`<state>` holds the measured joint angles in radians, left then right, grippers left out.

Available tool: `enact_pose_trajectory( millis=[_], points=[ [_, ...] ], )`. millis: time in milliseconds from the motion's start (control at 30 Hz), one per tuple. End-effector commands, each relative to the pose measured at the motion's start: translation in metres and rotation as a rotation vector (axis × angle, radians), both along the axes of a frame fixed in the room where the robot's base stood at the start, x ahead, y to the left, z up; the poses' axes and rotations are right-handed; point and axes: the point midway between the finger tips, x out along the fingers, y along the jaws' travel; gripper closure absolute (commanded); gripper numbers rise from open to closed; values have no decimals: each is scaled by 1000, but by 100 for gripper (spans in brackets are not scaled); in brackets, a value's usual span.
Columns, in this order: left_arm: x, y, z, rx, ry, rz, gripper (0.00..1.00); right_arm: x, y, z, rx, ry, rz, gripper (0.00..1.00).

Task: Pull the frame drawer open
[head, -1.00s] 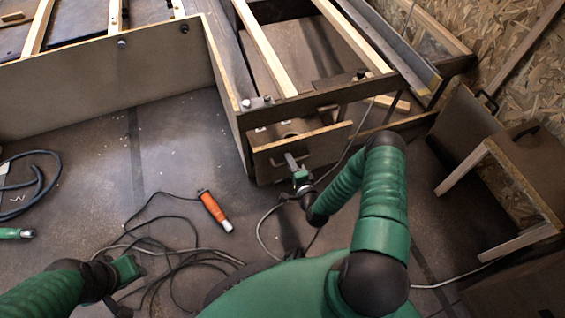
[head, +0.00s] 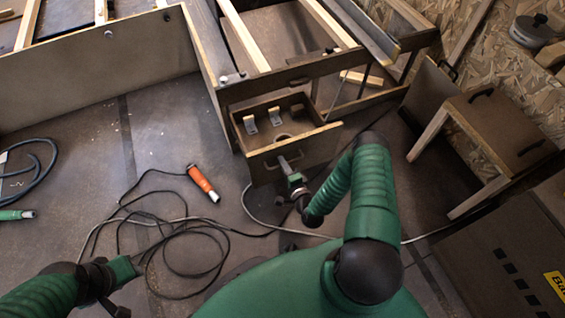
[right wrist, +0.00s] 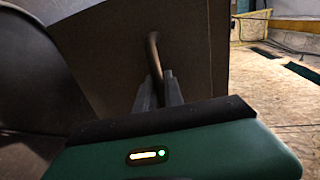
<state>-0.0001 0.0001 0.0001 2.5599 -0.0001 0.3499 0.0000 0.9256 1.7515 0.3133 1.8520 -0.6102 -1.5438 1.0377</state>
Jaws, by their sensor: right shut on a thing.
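The frame drawer (head: 292,147) is a dark box with light wood edges, pulled partly out of the wooden frame (head: 330,65). Inside it are small light brackets (head: 250,124) and a round thing. My right gripper (head: 286,165) is shut on the drawer's front handle (head: 268,168). In the right wrist view, the gripper's fingers (right wrist: 158,92) close around the curved metal handle (right wrist: 154,52) on the drawer's dark front (right wrist: 205,50). My left gripper (head: 112,290) is at the lower left, away from the drawer; whether its jaws are open is unclear.
An orange-handled tool (head: 203,183) and its looped cable (head: 165,240) lie on the floor left of the drawer. A wooden stand (head: 500,130) with black handles is at the right. A dark case (head: 510,265) is at lower right.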

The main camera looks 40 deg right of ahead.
Motion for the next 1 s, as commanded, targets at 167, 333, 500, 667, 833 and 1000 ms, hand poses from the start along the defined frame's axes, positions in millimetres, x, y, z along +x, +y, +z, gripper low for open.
enact_pose_trajectory(
  millis=[167, 333, 500, 667, 833, 1000],
  points=[
    [0, 0, -1, 0, 0, 0, 64, -2, 1, -3, 2, 9, 0, 100],
    [0, 0, -1, 0, 0, 0, 64, -2, 1, -3, 2, 9, 1, 79],
    [0, 0, -1, 0, 0, 0, 64, -1, 0, -2, 1, 5, 0, 79],
    [0, 0, 0, 0, 0, 0, 64, -1, 0, -1, 1, 3, 0, 79],
    [0, 0, 14, 0, 0, 0, 64, -20, 5, 7, 2, 6, 1, 79],
    [0, 0, 37, 0, 0, 0, 64, -65, 16, 19, 5, 8, 0, 79]
  ],
)
